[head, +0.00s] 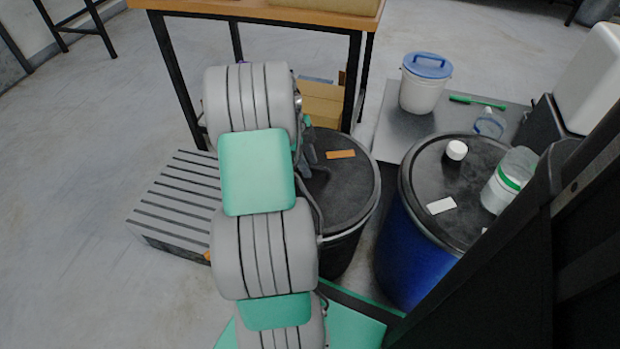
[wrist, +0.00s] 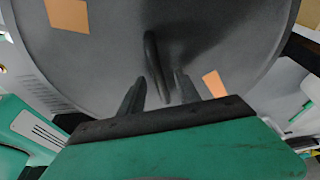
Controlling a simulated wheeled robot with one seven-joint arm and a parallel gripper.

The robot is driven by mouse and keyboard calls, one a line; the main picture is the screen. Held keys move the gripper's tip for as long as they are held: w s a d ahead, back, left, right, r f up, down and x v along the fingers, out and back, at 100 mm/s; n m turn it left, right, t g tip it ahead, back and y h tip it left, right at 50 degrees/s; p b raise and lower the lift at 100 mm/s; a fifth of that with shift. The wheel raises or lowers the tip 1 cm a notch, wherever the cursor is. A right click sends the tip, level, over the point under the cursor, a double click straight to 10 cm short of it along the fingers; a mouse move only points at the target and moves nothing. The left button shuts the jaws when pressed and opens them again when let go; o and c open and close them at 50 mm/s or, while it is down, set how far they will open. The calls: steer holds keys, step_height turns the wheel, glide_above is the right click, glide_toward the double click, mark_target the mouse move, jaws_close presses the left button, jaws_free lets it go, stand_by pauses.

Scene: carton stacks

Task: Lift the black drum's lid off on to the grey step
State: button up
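The black drum (head: 343,252) stands right of my arm in the head view. Its dark lid (head: 345,195) is on top, with an orange label; my arm hides its left part. In the wrist view the lid (wrist: 100,60) fills most of the picture, and a dark loop handle (wrist: 153,50) stands on it. My gripper (wrist: 160,80) is open at the lid, its two fingers either side of the handle's near end; I cannot tell if they touch it. In the head view my gripper (head: 308,160) is partly hidden by my arm. The grey step (head: 178,195), dark-striped and bare, is left of the drum.
A blue drum (head: 400,250) stands close on the right, with a white cap, a label and a jar on its lid. Behind it a white bucket (head: 420,95) with a blue lid stands on a grey board. A wooden table (head: 270,12) is behind. Floor left of the step is clear.

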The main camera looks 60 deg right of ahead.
steer(key=shift+r, duration=0.1)
jaws_close()
stand_by(0.3)
stand_by(1.0)
